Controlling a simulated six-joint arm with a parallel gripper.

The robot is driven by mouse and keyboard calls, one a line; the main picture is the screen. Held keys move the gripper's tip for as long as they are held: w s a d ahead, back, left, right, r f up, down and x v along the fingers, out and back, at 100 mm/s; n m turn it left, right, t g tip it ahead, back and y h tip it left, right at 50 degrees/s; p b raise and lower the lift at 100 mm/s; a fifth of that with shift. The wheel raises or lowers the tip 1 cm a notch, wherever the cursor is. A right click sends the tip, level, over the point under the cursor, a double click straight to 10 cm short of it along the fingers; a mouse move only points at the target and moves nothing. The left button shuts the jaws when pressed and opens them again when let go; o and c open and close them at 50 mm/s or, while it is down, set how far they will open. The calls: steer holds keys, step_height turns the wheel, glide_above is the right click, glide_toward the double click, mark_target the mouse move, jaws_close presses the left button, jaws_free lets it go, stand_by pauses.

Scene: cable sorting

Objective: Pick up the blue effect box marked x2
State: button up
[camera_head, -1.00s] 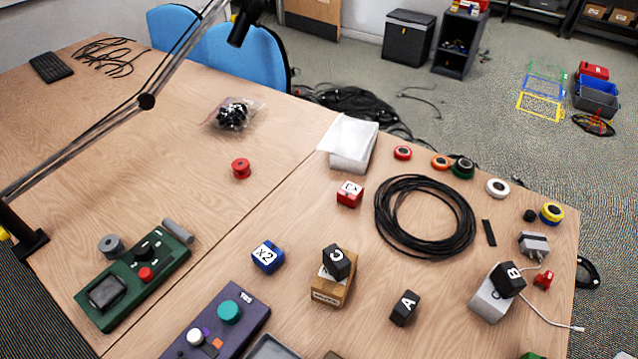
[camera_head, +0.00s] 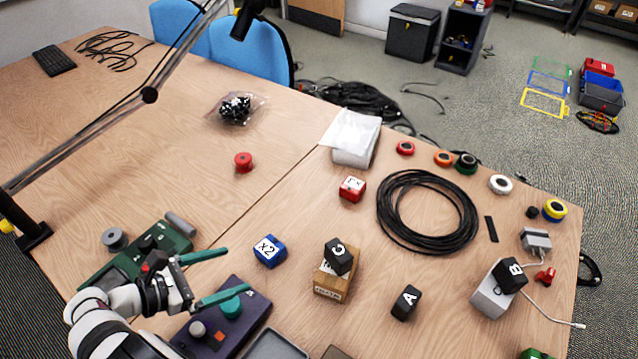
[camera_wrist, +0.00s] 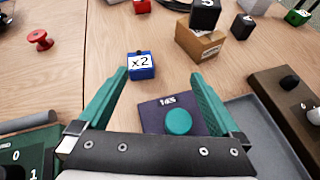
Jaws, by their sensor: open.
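The blue effect box (camera_head: 269,251), with a white "x2" label on top, sits on the wooden table between the green device and the cardboard box. My gripper (camera_head: 226,274) has two teal fingers, spread apart and empty. It is to the left of the blue box, above the purple device. In the wrist view my gripper (camera_wrist: 162,82) frames the purple device below the box. Nothing touches the blue box.
A purple device (camera_head: 212,335) with a teal knob lies below my gripper. A green device (camera_head: 120,268) is partly hidden by my arm. A cardboard box (camera_head: 332,284) carrying a black cube stands right of the blue box. A red box (camera_head: 352,189) and coiled cable (camera_head: 427,212) lie beyond.

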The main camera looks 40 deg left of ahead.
mark_target(265, 250)
steer(key=s+a+f+n, duration=0.1)
steer(key=s+a+n+y, duration=0.1)
steer(key=s, duration=0.1)
steer(key=s+a+f+n+t, duration=0.1)
steer(key=shift+s+f+y, duration=0.25)
steer(key=shift+f+y, duration=0.1)
steer(key=shift+y, duration=0.05)
steer(key=x, duration=1.5)
steer(key=shift+w+r, duration=0.25)
steer(key=shift+r, duration=0.1)
steer(key=c, duration=1.5)
